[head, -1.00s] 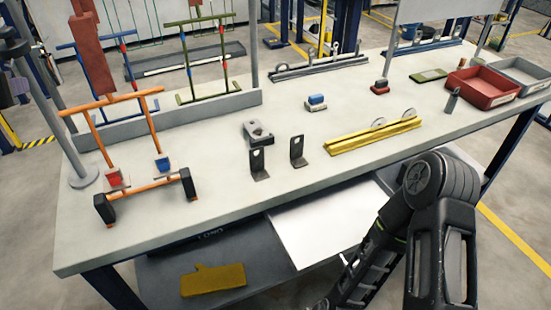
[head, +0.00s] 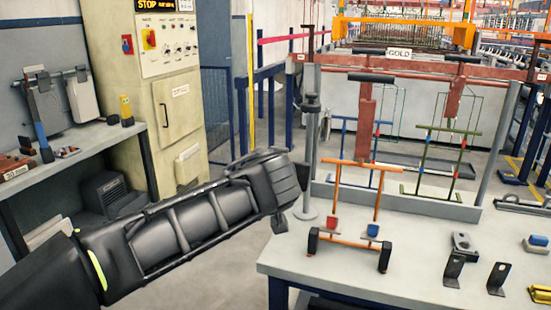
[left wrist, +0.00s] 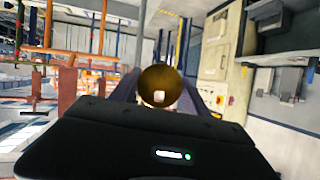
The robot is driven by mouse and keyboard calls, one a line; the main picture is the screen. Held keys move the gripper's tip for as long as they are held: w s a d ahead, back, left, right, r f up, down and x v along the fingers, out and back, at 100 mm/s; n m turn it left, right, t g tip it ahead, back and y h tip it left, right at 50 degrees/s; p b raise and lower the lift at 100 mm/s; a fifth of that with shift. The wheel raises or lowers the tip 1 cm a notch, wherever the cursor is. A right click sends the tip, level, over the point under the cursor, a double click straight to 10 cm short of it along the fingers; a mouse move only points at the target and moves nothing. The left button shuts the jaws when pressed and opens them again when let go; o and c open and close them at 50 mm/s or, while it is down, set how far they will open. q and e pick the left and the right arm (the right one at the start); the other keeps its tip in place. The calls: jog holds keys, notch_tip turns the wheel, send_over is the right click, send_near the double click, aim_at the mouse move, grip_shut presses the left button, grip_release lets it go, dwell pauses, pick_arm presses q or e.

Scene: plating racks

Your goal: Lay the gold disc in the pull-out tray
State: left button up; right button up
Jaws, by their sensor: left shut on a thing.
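The gold disc (left wrist: 158,78) is dark gold and round, with a small pale patch near its lower middle. In the left wrist view it sits between the two dark fingers of my left gripper (left wrist: 160,88), which is shut on it. In the head view my left arm comes in from the left and bends near the rack posts; its fingers and the disc cannot be made out there. My right gripper is out of view. I cannot make out the pull-out tray in either view now.
The workbench (head: 420,275) holds an orange rack (head: 352,167) with black feet, black angle brackets (head: 454,267) and a grey part (head: 463,243). A cream control cabinet (head: 175,110) and a side shelf (head: 75,160) are at the left.

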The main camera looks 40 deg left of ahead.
pick_arm(q)
jog(key=w+d+f+m+t+h, duration=0.1)
jog(key=w+d+f, duration=0.3)
jog(key=d+f, duration=0.3)
jog(key=w+d+f+m+h, duration=0.2)
jog(key=w+d+f, duration=0.1)
jog(key=d+f, duration=0.4)
jog(key=w+d+f+m+t+h, duration=0.1)
jog(key=w+d+f, duration=0.3)
jog(key=d+f, duration=0.3)
jog(key=s+d+f+m+h, duration=0.3)
jog(key=d+f, duration=0.4)
jog(key=d, duration=0.5)
jog(key=shift+d+f+h, duration=0.2)
jog(key=shift+d+h, duration=0.15)
jog(key=shift+h, duration=0.05)
jog(key=shift+d, duration=0.1)
